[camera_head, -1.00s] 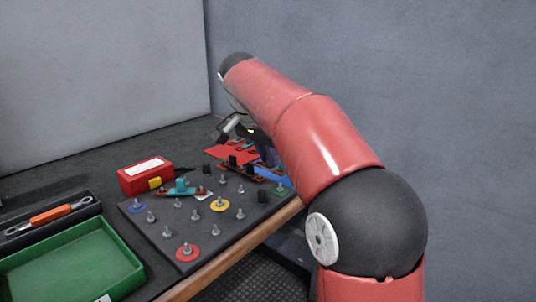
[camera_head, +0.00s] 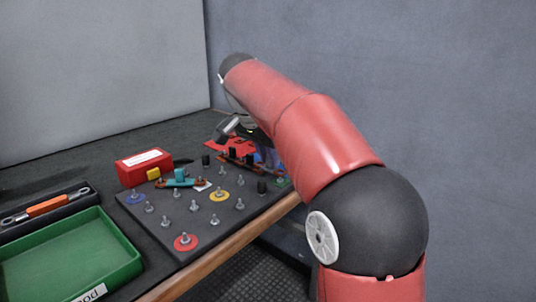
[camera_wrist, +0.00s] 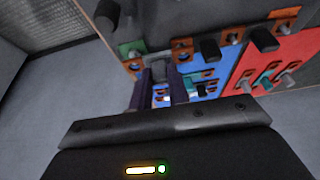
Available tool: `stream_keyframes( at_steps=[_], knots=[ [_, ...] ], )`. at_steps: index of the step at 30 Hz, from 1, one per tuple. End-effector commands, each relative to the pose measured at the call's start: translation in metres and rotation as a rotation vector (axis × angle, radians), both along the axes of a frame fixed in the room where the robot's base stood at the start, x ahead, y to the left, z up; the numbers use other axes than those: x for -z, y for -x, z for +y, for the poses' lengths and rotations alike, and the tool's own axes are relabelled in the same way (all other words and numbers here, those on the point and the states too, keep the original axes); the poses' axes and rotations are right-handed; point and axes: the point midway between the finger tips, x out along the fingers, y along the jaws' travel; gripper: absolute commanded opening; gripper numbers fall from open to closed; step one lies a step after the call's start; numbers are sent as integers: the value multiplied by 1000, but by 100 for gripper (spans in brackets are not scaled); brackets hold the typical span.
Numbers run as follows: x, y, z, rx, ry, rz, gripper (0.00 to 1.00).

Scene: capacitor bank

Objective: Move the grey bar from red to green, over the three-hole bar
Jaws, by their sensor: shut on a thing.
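In the wrist view my gripper (camera_wrist: 160,88) is shut on a grey block between its dark purple fingers, which looks like the handle of the grey bar (camera_wrist: 163,71). Copper ends show close to it, but their full shape is hidden. In the head view my gripper (camera_head: 267,158) is low at the far right of the stud board, partly hidden by my arm. A green patch with a stud (camera_wrist: 130,48) is just left of the fingers. The red disc (camera_head: 185,242) sits at the board's near corner. I cannot tell which bar is the three-hole bar.
A copper bar with a teal handle (camera_head: 180,178) sits on the stud board (camera_head: 168,225). Black posts (camera_wrist: 210,47) stand near my fingers. A red mat (camera_wrist: 300,50) lies beyond. A red box (camera_head: 143,165) and green tray (camera_head: 75,250) stand left.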

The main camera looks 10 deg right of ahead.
Motion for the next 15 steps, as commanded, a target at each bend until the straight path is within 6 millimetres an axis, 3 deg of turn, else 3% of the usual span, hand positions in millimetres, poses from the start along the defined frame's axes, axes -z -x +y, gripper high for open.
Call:
stream_keyframes(
  at_steps=[15],
  knots=[
    [7,0,0,0,0,0,0]
  ],
)
